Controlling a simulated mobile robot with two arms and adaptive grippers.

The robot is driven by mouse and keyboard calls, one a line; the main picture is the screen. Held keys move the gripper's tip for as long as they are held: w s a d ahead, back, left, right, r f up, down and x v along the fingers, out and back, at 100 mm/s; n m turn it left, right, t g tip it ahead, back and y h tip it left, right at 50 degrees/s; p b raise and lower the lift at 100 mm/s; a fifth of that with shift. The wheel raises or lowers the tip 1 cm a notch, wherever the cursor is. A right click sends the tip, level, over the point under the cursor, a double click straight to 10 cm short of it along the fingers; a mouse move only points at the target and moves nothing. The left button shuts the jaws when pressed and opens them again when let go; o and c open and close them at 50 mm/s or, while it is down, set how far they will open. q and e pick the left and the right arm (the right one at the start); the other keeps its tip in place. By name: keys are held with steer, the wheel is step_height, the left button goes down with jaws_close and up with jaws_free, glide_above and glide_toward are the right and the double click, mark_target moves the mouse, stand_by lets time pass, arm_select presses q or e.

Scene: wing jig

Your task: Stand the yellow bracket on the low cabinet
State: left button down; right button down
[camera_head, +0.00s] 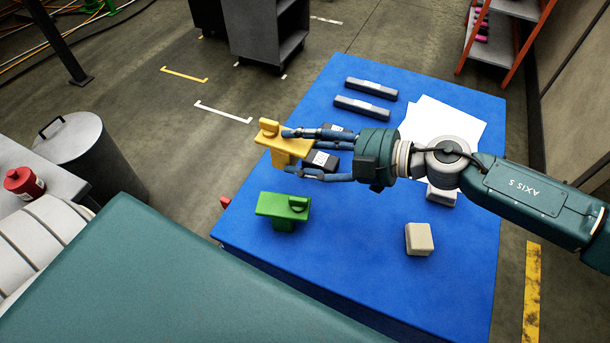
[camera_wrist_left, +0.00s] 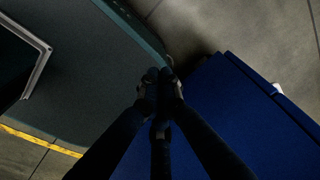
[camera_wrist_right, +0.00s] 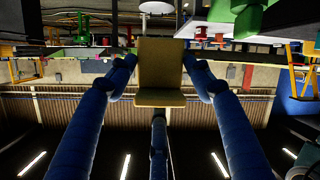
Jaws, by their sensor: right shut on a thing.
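My right gripper (camera_head: 302,154) is shut on the yellow bracket (camera_head: 283,145), holding it by the blue table's left edge in the head view. The bracket has a flat plate with a knob on top and a block below. In the right wrist view the bracket (camera_wrist_right: 160,70) sits between the fingers. My left gripper shows only in the left wrist view (camera_wrist_left: 158,78); its fingertips are together with nothing seen between them. A dark grey cabinet (camera_head: 262,35) with open shelves stands on the floor at the back; I cannot tell whether it is the low cabinet.
The blue table (camera_head: 350,255) carries a green bracket (camera_head: 284,207), a beige block (camera_head: 419,239), dark bars (camera_head: 362,106) and white paper (camera_head: 465,122). A teal surface (camera_head: 170,285) fills the lower left. A grey bin (camera_head: 85,150) stands at left. Floor is clear between table and grey cabinet.

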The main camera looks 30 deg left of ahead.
steer(key=shift+f, duration=5.25)
steer(key=c, duration=0.8)
jaws_free()
arm_select(q)
steer(key=shift+a+f, duration=0.15)
steer(key=shift+a, duration=0.35)
arm_select(e)
steer(key=shift+o, duration=0.2)
steer(key=shift+d, duration=0.1)
steer(key=shift+d+r, duration=0.1)
steer(key=shift+d, duration=0.25)
steer(key=b+v, duration=0.1)
steer(key=v, duration=0.5)
steer(key=shift+d+r, duration=0.2)
steer(key=shift+d, duration=0.1)
arm_select(q)
steer(key=shift+d+f, duration=0.1)
steer(key=shift+f, duration=0.45)
